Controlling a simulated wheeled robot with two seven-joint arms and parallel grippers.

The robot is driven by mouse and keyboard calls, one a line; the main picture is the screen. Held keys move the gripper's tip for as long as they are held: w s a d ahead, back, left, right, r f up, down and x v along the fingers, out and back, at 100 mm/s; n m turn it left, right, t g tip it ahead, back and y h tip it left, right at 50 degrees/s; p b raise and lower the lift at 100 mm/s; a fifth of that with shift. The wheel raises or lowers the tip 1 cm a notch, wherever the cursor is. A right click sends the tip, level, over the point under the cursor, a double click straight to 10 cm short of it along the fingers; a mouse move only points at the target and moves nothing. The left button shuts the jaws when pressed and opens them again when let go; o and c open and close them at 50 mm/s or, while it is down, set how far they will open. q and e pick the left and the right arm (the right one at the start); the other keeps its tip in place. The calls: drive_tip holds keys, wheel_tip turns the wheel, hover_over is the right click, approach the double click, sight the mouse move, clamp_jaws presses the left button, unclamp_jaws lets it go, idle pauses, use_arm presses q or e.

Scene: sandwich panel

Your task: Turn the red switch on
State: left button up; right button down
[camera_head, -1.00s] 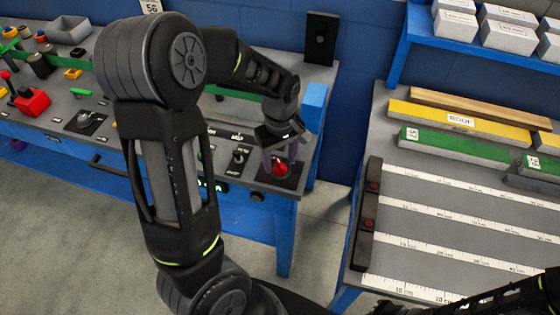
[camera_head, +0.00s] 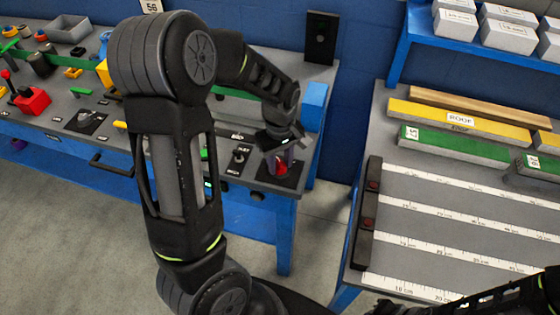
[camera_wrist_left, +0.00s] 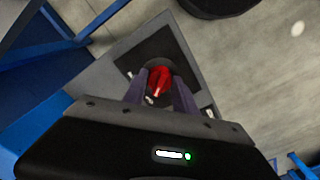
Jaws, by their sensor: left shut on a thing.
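The red switch (camera_head: 281,166) is a red rotary knob on a dark square plate at the front right corner of the grey-topped workbench. My left gripper (camera_head: 279,160) points down over it, its purple fingers shut on the knob's sides. In the left wrist view the red switch (camera_wrist_left: 159,81) sits between the two fingertips of my left gripper (camera_wrist_left: 160,90), with a white mark along it. The fingers partly hide the knob in the head view. My right gripper is not in view; only part of my right arm shows at the lower right.
A black lever switch (camera_head: 239,154) is on the bench just left of the red switch. A blue block (camera_head: 315,95) stands behind the gripper. A red box with a lever (camera_head: 32,101) is far left. A second table (camera_head: 400,185) with rulers and coloured bars is at right.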

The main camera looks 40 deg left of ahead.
use_arm(q)
clamp_jaws()
drive_tip(key=shift+m, duration=0.4)
drive_tip(key=m+b, duration=0.1)
drive_tip(key=m, duration=0.1)
drive_tip(key=shift+m, duration=0.3)
drive_tip(key=m+b, duration=0.1)
drive_tip(key=m, duration=0.2)
drive_tip(key=shift+m, duration=0.3)
drive_tip(key=m, duration=0.3)
drive_tip(key=shift+b, duration=0.3)
drive_tip(key=shift+m, duration=1.9)
